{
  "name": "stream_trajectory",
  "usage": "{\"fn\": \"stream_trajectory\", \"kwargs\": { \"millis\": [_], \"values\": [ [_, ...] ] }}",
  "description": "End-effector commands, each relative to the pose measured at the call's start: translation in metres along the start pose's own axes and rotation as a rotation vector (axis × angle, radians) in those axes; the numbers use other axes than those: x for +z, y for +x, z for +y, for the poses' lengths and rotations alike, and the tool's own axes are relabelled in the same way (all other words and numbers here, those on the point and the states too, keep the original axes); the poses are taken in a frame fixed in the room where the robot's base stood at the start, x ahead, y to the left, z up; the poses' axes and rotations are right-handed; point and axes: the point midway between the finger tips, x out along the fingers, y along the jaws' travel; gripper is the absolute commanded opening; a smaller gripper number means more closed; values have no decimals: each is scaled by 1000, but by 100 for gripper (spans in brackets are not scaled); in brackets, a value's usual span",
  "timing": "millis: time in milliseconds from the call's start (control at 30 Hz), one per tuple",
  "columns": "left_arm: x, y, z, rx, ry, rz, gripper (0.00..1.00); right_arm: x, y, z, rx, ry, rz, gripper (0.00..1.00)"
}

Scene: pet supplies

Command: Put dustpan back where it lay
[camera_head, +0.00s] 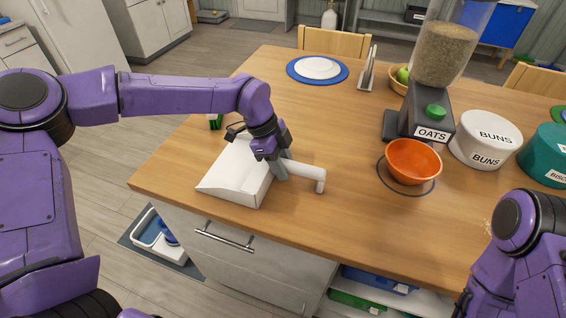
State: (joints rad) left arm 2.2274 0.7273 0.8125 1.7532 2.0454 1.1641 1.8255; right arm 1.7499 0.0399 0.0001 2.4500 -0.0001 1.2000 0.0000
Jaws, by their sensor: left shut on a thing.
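A white dustpan (235,175) is at the left front part of the wooden table, with its wide pan toward the left and its handle (308,171) toward the right. My left gripper (280,172) is shut on the dustpan near the base of its handle, reaching down from above. I cannot tell whether the dustpan touches the table or hangs just above it. My right arm (520,245) shows at the lower right, but its gripper is out of the frame.
An orange bowl (413,162) stands under the oats dispenser (426,118) on the right. White (485,140) and teal (548,155) canisters stand farther right. A small dark-green item (215,122) lies behind the dustpan. A blue-rimmed plate (317,69) lies at the back. The table's middle is clear.

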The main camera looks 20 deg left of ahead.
Motion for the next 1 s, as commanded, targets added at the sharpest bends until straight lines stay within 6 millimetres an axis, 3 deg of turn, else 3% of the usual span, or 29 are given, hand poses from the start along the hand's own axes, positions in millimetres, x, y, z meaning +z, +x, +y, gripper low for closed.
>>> {"fn": "stream_trajectory", "kwargs": {
  "millis": [67,100,167,533,900,1000],
  "values": [
    [1,3,0,0,0,0,0,1,2,0,0,0,0,66],
    [1,2,0,0,0,0,46,1,2,0,0,0,0,66],
    [1,2,0,0,0,0,62,0,1,0,0,0,0,66],
    [0,-7,-1,-3,0,0,62,1,2,0,0,0,0,66],
    [0,-95,-1,-5,-1,2,62,6,14,-1,0,0,0,66],
    [0,-111,-1,-3,-1,0,62,6,15,-1,0,0,0,66]
  ]
}}
